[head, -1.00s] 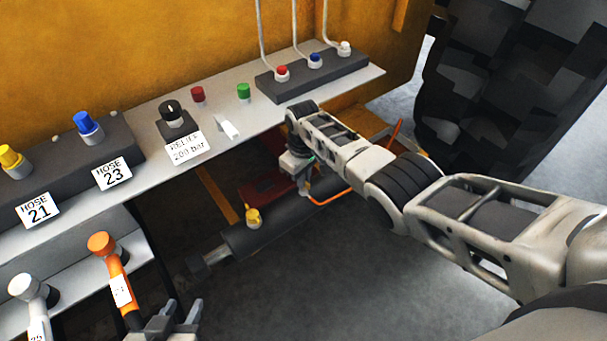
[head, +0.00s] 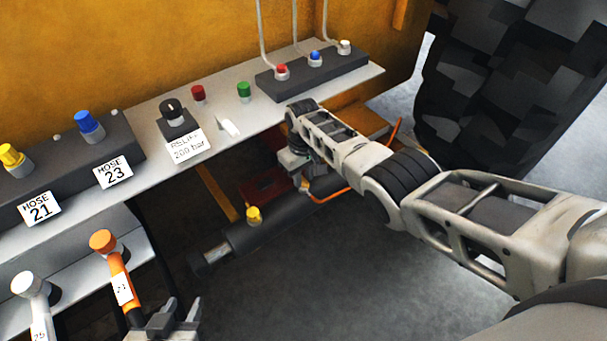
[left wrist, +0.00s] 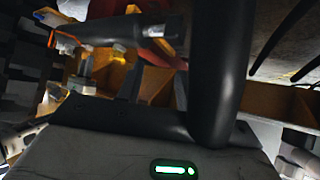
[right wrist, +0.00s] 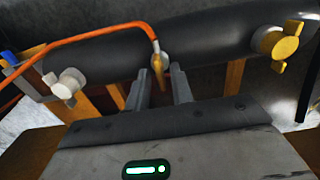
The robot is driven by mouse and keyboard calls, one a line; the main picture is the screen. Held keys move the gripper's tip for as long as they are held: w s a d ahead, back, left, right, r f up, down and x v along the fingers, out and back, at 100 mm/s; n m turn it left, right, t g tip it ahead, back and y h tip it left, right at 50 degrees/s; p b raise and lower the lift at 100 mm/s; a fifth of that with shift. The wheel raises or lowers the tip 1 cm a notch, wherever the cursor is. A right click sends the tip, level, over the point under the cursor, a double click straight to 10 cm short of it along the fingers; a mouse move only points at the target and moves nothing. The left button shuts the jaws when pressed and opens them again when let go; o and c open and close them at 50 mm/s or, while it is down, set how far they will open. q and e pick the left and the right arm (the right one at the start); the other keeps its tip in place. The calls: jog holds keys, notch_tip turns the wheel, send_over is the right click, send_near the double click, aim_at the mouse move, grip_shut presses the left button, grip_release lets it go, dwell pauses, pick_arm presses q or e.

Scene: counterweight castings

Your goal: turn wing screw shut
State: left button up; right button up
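A small orange-yellow wing screw (right wrist: 158,72) sits on a pale collar on the dark cylinder (right wrist: 205,42), where an orange line ends. In the right wrist view its wing stands nearly edge-on between the fingertips of my right gripper (right wrist: 160,88). The fingers are apart, with a narrow gap visible beside the wing. In the head view my right gripper (head: 303,184) is low at the cylinder and partly hidden by its own wrist.
A yellow winged knob (right wrist: 280,45) and a pale winged knob (right wrist: 68,85) sit along the same cylinder. Above is a grey shelf (head: 225,95) with a relief knob (head: 172,110) and coloured caps. A large tyre (head: 520,80) stands at right. Floor is clear in front.

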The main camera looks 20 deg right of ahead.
aim_at(303, 178)
pick_arm(q)
jog(key=shift+s, duration=0.1)
